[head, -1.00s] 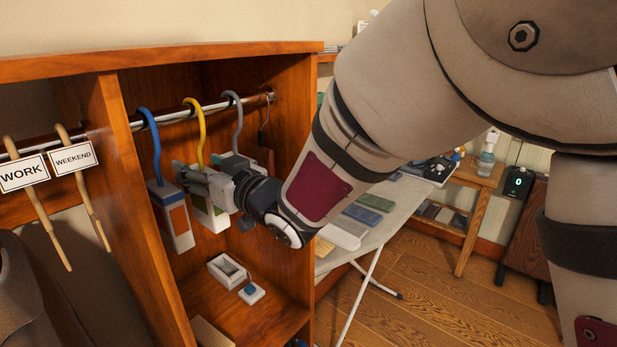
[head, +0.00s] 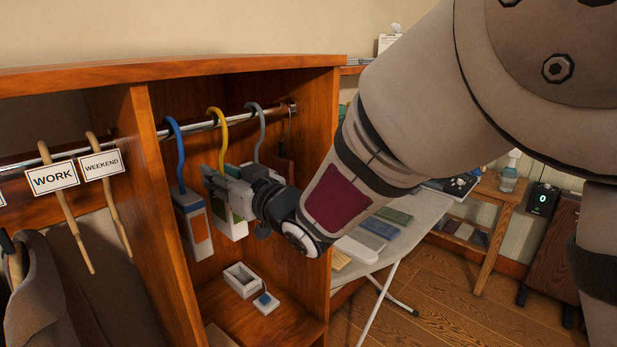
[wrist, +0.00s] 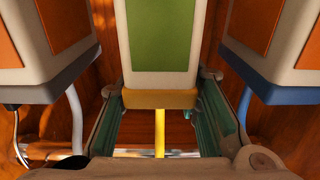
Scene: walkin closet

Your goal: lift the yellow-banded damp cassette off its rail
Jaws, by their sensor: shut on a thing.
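The yellow-banded cassette (head: 236,225) is pale with a green panel, and hangs by its yellow hook (head: 218,138) from the metal rail (head: 200,126). The hook's top is still over the rail. My gripper (head: 217,181) is shut on the cassette near its yellow band, below the hook, and covers part of its body. In the wrist view, the fingers stand on both sides of the yellow band (wrist: 160,99), with the green panel (wrist: 162,35) above it and the hook's stem below. The finger contact is partly hidden.
A blue-hooked cassette (head: 193,222) hangs close on the left, a grey-hooked one (head: 261,135) on the right, both with orange panels in the wrist view. A small open white box (head: 240,281) is on the shelf below. The wooden divider (head: 160,200) is left, an ironing board (head: 425,222) right.

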